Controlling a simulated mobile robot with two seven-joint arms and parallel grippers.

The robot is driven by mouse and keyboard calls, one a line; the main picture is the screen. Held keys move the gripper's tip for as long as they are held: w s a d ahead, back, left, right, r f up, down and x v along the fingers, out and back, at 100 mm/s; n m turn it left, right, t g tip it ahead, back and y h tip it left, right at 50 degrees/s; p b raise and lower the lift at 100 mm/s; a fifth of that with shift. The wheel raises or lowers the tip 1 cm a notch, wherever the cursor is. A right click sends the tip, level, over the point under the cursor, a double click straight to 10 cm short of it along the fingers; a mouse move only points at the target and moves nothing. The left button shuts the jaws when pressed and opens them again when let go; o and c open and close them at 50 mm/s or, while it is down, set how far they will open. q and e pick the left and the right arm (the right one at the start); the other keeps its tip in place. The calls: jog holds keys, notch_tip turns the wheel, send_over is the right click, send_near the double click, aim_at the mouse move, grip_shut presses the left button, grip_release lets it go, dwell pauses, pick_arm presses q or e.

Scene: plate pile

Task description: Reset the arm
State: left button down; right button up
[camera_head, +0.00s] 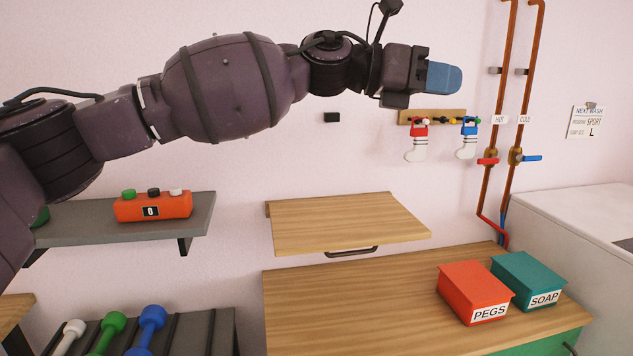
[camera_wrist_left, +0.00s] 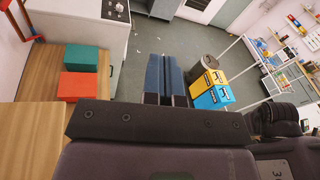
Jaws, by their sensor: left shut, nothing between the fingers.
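My left arm stretches across the upper part of the head view from the left. Its gripper (camera_head: 444,77) is held high in front of the pink wall, above the wooden counter, with blue fingers pointing right. In the left wrist view the two blue fingers (camera_wrist_left: 166,78) lie together, shut with nothing between them. The gripper touches nothing that I can see. My right gripper does not show in either view.
Below are a wooden counter (camera_head: 340,300), a raised wooden board (camera_head: 345,222), a red PEGS box (camera_head: 474,290) and a teal SOAP box (camera_head: 528,279). Socks (camera_head: 416,140) hang on a peg rail near copper pipes (camera_head: 487,190). A grey shelf (camera_head: 90,228) holds an orange button box (camera_head: 153,206).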

pick_arm(q)
jog(key=w+a+f+m+t+y, duration=0.2)
jog(key=a+f+m+t+y, duration=0.2)
jog(key=a+f+m+t, duration=0.95)
jog(key=w+a+f+m+t+y, duration=0.25)
jog(key=a+f+m+t, duration=0.25)
jog(key=a+f+m, duration=1)
jog(key=s+a+f+n+g+y, duration=0.1)
jog(key=s+a+f+n+y, duration=0.45)
jog(key=f, duration=0.75)
jog(key=s+a+f+g+y, duration=0.15)
jog(key=s+a+f, duration=0.35)
jog(key=s+f, duration=0.5)
jog(key=s+a+f+n+g+y, duration=0.1)
jog(key=s+a+f+g, duration=0.1)
jog(key=s+f, duration=0.5)
jog(key=s+a+f+n+g+y, duration=0.1)
jog(key=s+a+f, duration=0.3)
jog(key=s+f, duration=0.4)
jog(key=shift+s+f+g+y, duration=0.15)
jog(key=shift+s+g+y, duration=0.2)
jog(key=shift+y, duration=0.4)
